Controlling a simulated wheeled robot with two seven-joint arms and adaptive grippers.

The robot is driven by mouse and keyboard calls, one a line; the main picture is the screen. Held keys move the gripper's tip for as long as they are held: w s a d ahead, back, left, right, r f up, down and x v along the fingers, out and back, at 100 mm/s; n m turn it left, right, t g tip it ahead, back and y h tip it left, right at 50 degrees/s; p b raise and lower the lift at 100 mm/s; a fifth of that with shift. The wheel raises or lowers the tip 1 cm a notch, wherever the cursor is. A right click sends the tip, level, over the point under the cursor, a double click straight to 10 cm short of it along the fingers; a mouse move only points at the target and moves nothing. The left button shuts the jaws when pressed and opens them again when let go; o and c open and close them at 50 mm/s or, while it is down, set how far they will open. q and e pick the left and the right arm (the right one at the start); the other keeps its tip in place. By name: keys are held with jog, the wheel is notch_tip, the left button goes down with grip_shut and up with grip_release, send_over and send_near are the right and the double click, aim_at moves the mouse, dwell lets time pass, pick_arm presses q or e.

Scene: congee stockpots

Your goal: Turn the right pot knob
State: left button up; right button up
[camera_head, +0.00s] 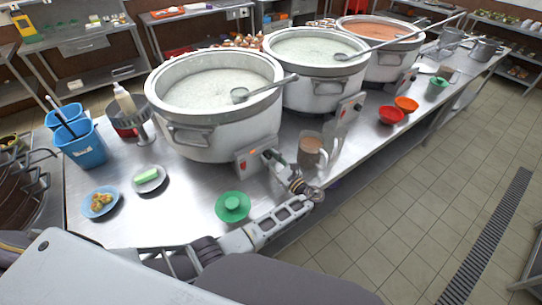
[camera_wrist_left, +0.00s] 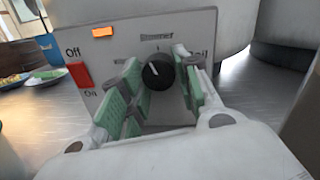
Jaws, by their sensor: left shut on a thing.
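Three white stockpots stand in a row: the nearest (camera_head: 212,130) and the middle one (camera_head: 315,80) hold pale congee, the far right one (camera_head: 383,52) an orange one. My left gripper (camera_head: 268,153) is at the control box (camera_head: 243,162) of the nearest pot. In the left wrist view, the gripper (camera_wrist_left: 160,82) has its green-padded fingers on both sides of a black knob (camera_wrist_left: 158,72) and is shut on it. The knob's white mark points up and slightly left. Left of it are a red Off/On switch (camera_wrist_left: 79,75) and a lit orange lamp (camera_wrist_left: 103,32). My right gripper is out of view.
A glass mug (camera_head: 312,152) of brown drink stands just right of the gripper. Ladles rest across the pots. Small plates and blue bins (camera_head: 84,146) are at left, red (camera_head: 390,115) and orange bowls at right.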

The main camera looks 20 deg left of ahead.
pick_arm(q)
jog(key=shift+r+m+p, duration=0.15)
jog(key=shift+m+p, duration=0.7)
jog(key=shift+m, duration=0.15)
jog(key=shift+m+p, duration=0.65)
jog(key=shift+m, duration=0.15)
jog(key=shift+m+p, duration=0.35)
jog(key=shift+m, duration=0.05)
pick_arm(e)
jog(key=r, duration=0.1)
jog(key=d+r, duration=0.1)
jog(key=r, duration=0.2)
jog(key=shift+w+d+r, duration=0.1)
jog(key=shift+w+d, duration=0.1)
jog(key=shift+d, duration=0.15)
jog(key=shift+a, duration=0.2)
pick_arm(q)
jog(key=o, duration=1)
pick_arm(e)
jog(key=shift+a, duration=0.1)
